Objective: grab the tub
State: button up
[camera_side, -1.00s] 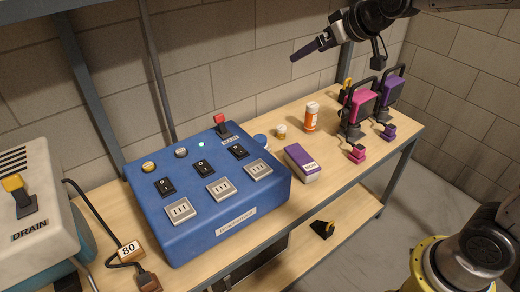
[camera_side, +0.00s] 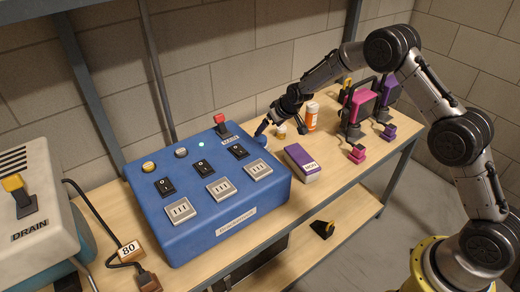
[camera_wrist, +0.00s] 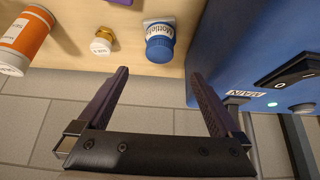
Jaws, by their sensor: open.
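A small white tub with a blue lid and a printed label (camera_wrist: 160,42) stands on the wooden bench in the wrist view, close to the blue switch box. In the side view only a bit of its blue lid (camera_side: 261,140) shows behind that box. My gripper (camera_wrist: 159,73) is open and empty, its two dark purple fingers spread wide. The tub appears ahead of the fingertips, roughly between their lines, apart from both. In the side view my gripper (camera_side: 262,129) is low over the bench, right by the tub; exact height is hard to tell.
The blue switch box (camera_side: 205,200) stands close to the tub. A small white-and-gold jar (camera_wrist: 103,40), an orange bottle (camera_wrist: 24,36) and a purple box (camera_side: 303,162) are nearby. Pink (camera_side: 357,103) and purple plugged devices stand farther right. The wall is behind.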

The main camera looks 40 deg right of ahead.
aim_at(261, 139)
jog(key=x, duration=1.1)
jog(key=shift+s+f, duration=0.1)
jog(key=shift+f, duration=0.15)
jog(key=c, duration=1.4)
jog(key=shift+r, duration=0.1)
jog(key=shift+c, duration=0.3)
